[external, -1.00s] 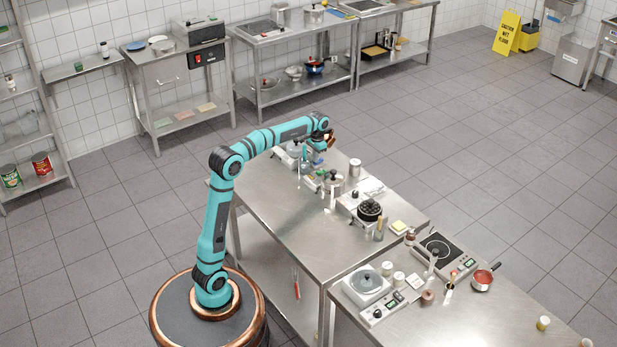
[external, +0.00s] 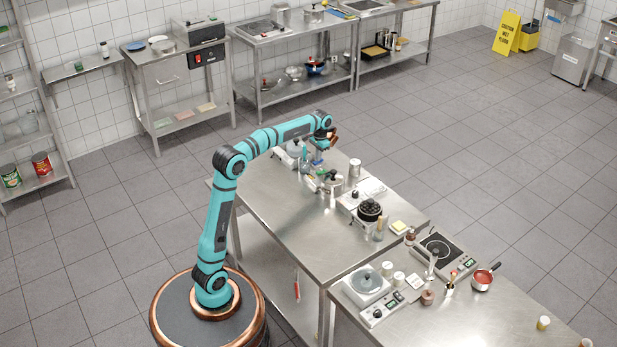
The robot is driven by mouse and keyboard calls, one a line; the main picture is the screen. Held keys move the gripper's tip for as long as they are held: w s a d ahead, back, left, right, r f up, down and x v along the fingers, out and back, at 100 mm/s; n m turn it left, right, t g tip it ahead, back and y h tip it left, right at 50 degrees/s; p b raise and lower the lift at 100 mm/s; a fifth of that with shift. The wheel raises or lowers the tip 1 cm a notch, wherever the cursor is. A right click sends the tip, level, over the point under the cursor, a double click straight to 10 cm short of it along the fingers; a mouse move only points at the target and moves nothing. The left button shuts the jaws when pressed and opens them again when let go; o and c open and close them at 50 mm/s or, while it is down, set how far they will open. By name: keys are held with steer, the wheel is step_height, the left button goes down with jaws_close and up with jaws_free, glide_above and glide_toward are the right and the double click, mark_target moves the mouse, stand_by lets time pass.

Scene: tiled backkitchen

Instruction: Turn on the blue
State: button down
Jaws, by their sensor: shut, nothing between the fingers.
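No switch or lit lamp marked blue can be made out.
A lidded pot (external: 333,181), a black burner (external: 369,211) and a metal canister (external: 354,168) stand right of my gripper. The near table's left half is clear.

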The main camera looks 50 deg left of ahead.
mark_target(315, 162)
step_height(315, 162, up, 14)
steer(key=s, duration=0.2)
stand_by(0.4)
stand_by(0.4)
